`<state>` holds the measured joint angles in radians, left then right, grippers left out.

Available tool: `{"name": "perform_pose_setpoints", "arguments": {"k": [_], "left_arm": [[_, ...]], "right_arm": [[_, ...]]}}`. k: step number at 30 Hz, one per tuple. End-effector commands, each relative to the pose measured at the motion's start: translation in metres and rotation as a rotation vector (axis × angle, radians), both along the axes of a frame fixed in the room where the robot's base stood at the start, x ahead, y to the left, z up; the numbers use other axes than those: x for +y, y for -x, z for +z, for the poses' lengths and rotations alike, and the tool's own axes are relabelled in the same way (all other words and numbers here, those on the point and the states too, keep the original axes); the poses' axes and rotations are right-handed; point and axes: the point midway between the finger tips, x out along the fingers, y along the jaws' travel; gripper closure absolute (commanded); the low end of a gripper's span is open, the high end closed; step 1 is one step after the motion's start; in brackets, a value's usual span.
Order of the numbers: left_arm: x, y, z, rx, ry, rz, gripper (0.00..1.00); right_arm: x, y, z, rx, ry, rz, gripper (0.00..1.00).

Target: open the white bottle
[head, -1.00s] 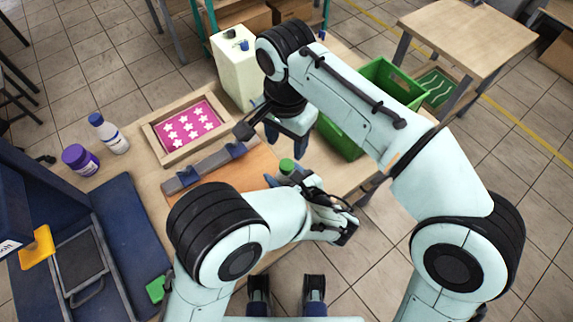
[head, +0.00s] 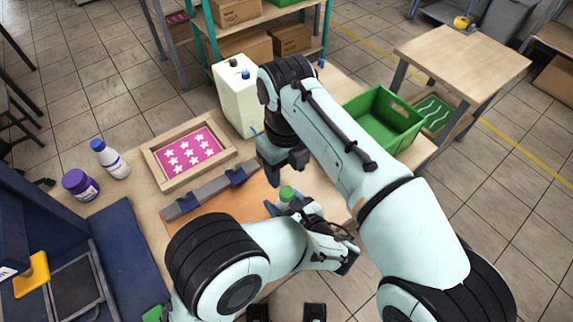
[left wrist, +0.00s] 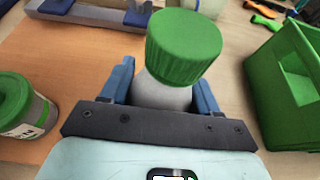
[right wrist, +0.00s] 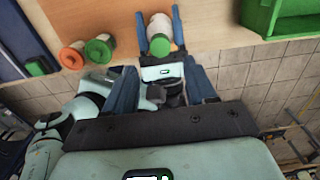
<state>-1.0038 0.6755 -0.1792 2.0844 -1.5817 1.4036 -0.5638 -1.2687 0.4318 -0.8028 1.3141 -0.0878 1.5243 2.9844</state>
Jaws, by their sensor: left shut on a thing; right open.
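A white bottle with a ribbed green cap (left wrist: 185,47) stands in my left gripper (left wrist: 160,82), which is shut on its body below the cap. The cap is on the bottle. In the head view, the cap (head: 287,192) shows just beyond my left gripper (head: 284,207). My right gripper (head: 277,155) is above and beyond the bottle, apart from it; its fingertips are mostly hidden there. In the right wrist view, my right gripper (right wrist: 160,65) is open and empty, with the green cap (right wrist: 160,45) ahead between its fingers' lines.
A white bottle with a blue cap (head: 110,158) and a purple jar (head: 80,185) stand at the left. A framed pink star screen (head: 190,152), a tall pale container (head: 235,100) and a green crate (head: 383,118) are on the table. A green-lidded jar (left wrist: 22,112) is near my left gripper.

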Motion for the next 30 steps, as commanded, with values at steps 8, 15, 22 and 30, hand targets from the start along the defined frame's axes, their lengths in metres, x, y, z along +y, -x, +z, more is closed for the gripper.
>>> {"name": "perform_pose_setpoints", "arguments": {"k": [8, 15, 22, 30], "left_arm": [[0.000, 0.000, 0.000, -0.001, 0.000, 0.000, 1.00], [0.000, 0.000, 0.000, -0.001, 0.000, 0.000, 1.00], [0.000, 0.000, 0.000, -0.001, 0.000, 0.000, 1.00], [0.000, 0.000, 0.000, -0.001, 0.000, 0.000, 1.00]], "right_arm": [[-0.001, 0.001, -0.034, 0.004, 0.002, -0.016, 0.45], [0.000, 0.000, -0.068, 0.002, 0.001, -0.015, 0.45], [0.000, 0.000, -0.079, 0.001, 0.001, -0.015, 0.45], [0.000, 0.000, -0.079, 0.000, 0.000, -0.014, 0.64]]}}
